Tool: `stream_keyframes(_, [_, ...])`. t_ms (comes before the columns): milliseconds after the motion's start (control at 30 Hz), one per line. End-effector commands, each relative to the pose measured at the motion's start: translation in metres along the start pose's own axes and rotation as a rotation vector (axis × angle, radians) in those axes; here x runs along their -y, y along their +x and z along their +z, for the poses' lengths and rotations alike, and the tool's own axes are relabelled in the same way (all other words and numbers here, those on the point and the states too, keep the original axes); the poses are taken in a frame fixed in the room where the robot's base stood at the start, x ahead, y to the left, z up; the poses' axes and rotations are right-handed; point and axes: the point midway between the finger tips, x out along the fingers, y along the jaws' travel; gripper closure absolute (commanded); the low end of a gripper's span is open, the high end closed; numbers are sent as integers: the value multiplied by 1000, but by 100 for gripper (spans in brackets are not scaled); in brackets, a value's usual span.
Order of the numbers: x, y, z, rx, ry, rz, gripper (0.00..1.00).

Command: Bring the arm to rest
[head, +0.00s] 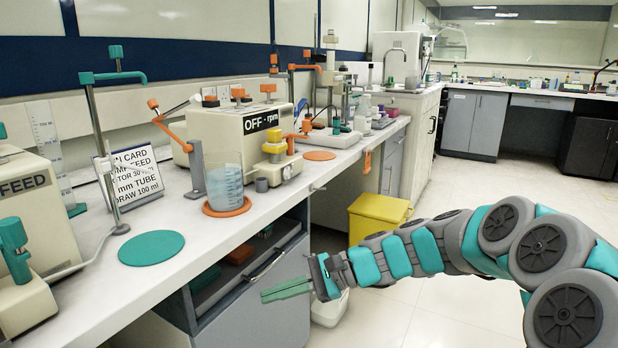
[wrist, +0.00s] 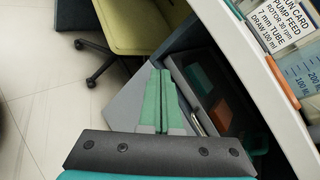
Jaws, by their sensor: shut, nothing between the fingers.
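My arm reaches in from the right in the head view, its grey and teal links bent over the floor. My gripper (head: 268,294) has green fingers, which are shut and empty. It hangs in the air in front of the bench's grey cabinet, below the level of the bench top. In the wrist view my gripper (wrist: 160,88) shows its two fingers side by side, with the grey cabinet door behind them.
The white bench (head: 180,230) runs along the left. It carries a beaker (head: 226,186) on an orange mat, a teal mat (head: 151,249) and a pump marked OFF (head: 235,135). A yellow bin (head: 377,218) stands beyond my gripper. The floor (head: 480,200) behind my arm is clear.

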Motion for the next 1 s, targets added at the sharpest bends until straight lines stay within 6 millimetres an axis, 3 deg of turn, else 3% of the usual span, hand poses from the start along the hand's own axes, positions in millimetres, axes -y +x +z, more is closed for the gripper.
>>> stream_keyframes(100, [-47, 4, 29, -62, -151, 148, 100])
stream_keyframes(367, [-156, -15, 53, -205, -424, 477, 100])
stream_keyframes(567, [-233, -56, 55, -320, -583, 731, 100])
stream_keyframes(700, [-282, -94, 53, -394, -658, 904, 100])
stream_keyframes(900, [-328, -139, 54, -460, -703, 1078, 100])
stream_keyframes(1000, [-340, -151, 54, -474, -709, 1122, 100])
